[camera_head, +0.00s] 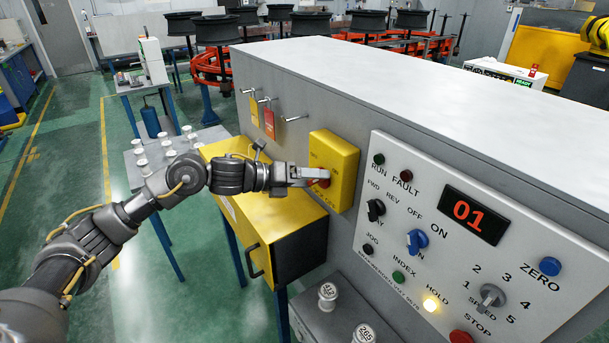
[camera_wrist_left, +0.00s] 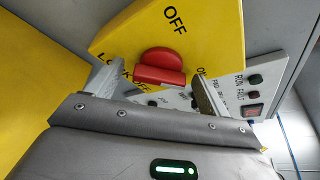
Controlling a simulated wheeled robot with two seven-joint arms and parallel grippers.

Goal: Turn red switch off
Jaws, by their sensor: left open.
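The red switch (camera_wrist_left: 160,68) is a rotary handle on a yellow box with OFF, ON and LOCK lettering. The yellow box (camera_head: 335,160) is fixed to the side of the grey cabinet. In the head view the red switch (camera_head: 322,182) is mostly hidden behind my left gripper (camera_head: 318,175). In the left wrist view my left gripper (camera_wrist_left: 152,85) is open, with one finger on each side of the red switch. Whether the fingers touch it I cannot tell. My right gripper is not in view.
A control panel (camera_head: 400,275) with knobs, lamps and a red 01 display is right of the yellow box. A yellow cabinet (camera_head: 275,225) with a black handle stands below my left wrist. Tags (camera_head: 269,122) hang on hooks at the left. White weights (camera_head: 327,296) sit low in front.

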